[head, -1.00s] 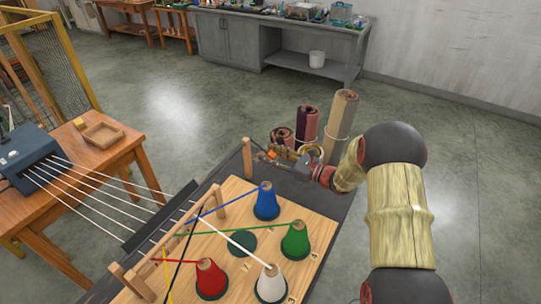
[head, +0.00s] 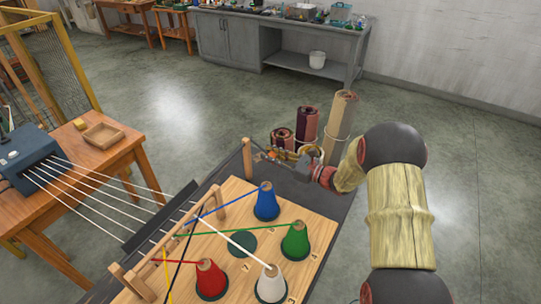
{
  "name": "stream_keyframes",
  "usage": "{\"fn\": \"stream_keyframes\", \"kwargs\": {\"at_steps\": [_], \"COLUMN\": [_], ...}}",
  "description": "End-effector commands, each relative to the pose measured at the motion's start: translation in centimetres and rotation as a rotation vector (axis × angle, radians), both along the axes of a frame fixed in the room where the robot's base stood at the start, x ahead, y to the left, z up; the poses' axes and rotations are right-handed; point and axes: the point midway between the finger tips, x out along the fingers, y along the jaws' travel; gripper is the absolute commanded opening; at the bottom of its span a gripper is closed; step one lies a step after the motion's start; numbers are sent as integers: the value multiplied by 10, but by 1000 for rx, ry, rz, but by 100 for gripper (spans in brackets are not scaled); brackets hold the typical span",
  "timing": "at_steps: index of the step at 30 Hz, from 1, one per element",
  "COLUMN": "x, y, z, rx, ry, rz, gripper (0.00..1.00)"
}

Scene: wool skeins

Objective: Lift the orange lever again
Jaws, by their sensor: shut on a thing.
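My gripper (head: 282,158) is at the far end of the dark bench, just right of a wooden post (head: 247,158). It is small in the head view, and its fingers are partly hidden among the parts there. It is shut on the orange lever (head: 259,155), of which only a small orange bit shows near the fingertips. The exact tilt of the lever cannot be told.
Rolled textiles (head: 306,127) stand right behind my gripper. The wooden board (head: 300,215) carries blue (head: 266,204), green (head: 295,242), white (head: 270,285) and red (head: 211,281) yarn cones with taut threads. Open floor lies to the right.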

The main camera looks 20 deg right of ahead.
Motion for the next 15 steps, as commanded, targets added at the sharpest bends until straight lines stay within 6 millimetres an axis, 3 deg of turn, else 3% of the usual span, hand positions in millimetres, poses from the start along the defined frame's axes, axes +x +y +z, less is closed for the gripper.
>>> {"fn": "stream_keyframes", "kwargs": {"at_steps": [15], "x": [-1], "y": [-1], "z": [7], "rx": [-25], "ry": [25], "rz": [0], "gripper": [0]}}
